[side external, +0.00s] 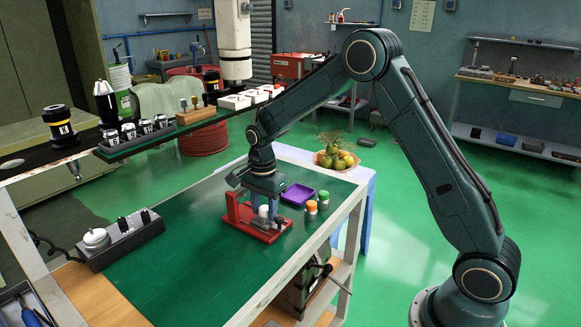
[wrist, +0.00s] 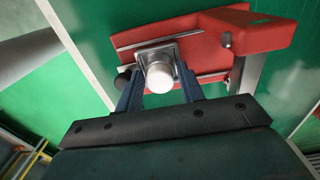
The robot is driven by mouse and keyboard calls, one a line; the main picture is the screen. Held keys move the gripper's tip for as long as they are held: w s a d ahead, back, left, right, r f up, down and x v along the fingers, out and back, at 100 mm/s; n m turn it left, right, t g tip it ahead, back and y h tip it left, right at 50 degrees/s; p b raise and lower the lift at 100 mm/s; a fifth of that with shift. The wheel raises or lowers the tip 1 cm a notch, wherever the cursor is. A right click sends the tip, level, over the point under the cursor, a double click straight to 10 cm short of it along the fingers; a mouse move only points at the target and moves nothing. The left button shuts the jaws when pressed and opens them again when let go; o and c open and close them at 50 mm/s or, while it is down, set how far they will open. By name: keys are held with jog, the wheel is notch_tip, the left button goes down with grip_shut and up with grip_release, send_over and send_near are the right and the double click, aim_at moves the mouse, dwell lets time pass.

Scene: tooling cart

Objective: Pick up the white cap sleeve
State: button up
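The white cap sleeve (wrist: 160,75) has a rounded white end and sits in a square metal seat on the red fixture (wrist: 205,22). In the side external view the white sleeve (side external: 263,211) stands upright low in the red fixture (side external: 234,213), partly hidden by my gripper. My gripper (wrist: 161,85) has its two blue fingers apart, one on each side of the sleeve, with a narrow gap showing by each finger. My gripper (side external: 265,203) points down over the fixture in the side external view; fingertip contact is hard to see there.
A purple tray (side external: 298,194) and small containers with an orange cap (side external: 311,206) and a green cap (side external: 323,195) stand just right of the fixture. A dark knob (wrist: 123,78) is close to the left finger. The green cart top (side external: 190,270) is clear in front.

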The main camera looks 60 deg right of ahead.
dwell(0.3)
jog(key=c, duration=0.7)
jog(key=shift+o, duration=0.2)
jog(key=shift+r, duration=0.2)
notch_tip(320, 180, up, 20)
jog(key=shift+f, duration=0.15)
dwell(0.4)
